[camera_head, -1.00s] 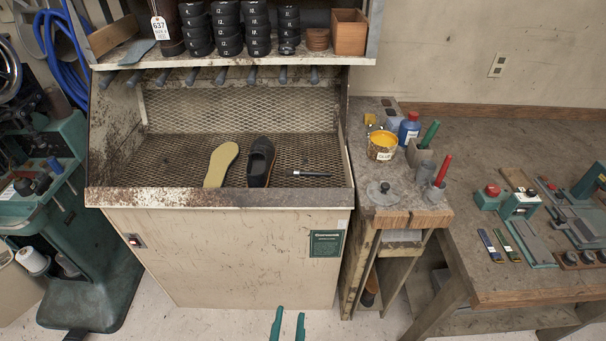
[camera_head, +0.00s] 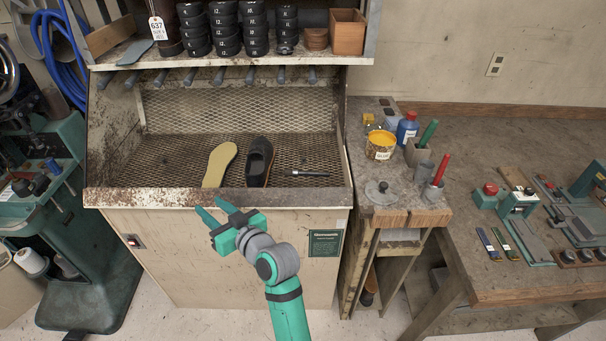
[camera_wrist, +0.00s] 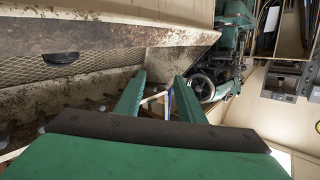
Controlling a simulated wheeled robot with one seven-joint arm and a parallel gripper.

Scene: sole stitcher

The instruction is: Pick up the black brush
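The black brush (camera_head: 310,173) lies on the mesh floor of the bench bin, right of the black shoe (camera_head: 260,162). It is thin and dark with a pale left end. A tan sole (camera_head: 220,164) lies left of the shoe. My gripper (camera_head: 209,204) is in front of the bin's front lip, left of the brush and apart from it. Its two green fingers are spread with nothing between them. The wrist view also shows the open fingers (camera_wrist: 160,85). I cannot make out the brush in the wrist view.
The bin's rusty front lip (camera_head: 150,197) stands between my gripper and the mesh floor. A shelf (camera_head: 230,60) with stacked black pieces overhangs the back. A side bench at right holds a glue can (camera_head: 381,146) and a blue bottle (camera_head: 408,127).

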